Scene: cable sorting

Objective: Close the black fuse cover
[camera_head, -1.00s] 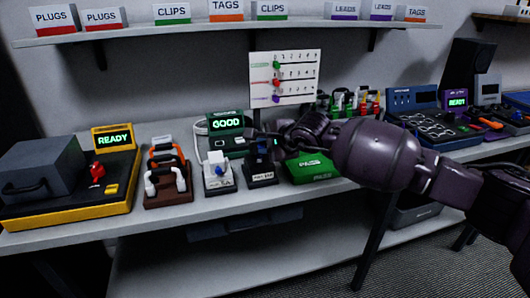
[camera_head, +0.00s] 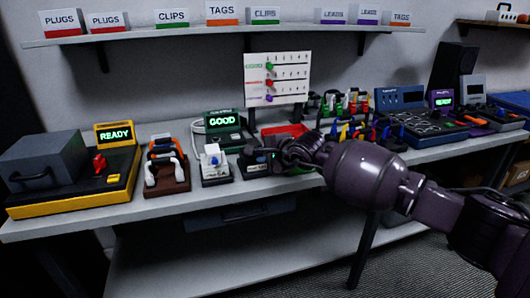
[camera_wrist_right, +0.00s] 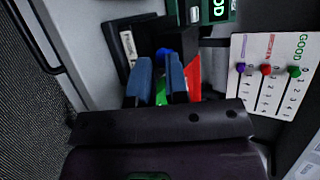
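The black fuse holder (camera_head: 243,173), with a white label on its front, stands on the bench. Its black cover (camera_head: 255,156) is a dark shape low over the base; how far it is shut is hard to tell. My right gripper (camera_head: 277,157) reaches in from the right, at the holder's right side. In the right wrist view the two blue fingers of my right gripper (camera_wrist_right: 161,75) are apart, with nothing clearly held between them. The holder's labelled edge (camera_wrist_right: 129,44) lies just beyond them; contact is unclear. My left gripper is not in view.
A white unit with a blue knob (camera_head: 214,163) stands close left of the holder. A green GOOD tester (camera_head: 222,122) is behind. A red tray (camera_head: 284,130) and several coloured cables lie behind my right arm. The bench's front edge is close.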

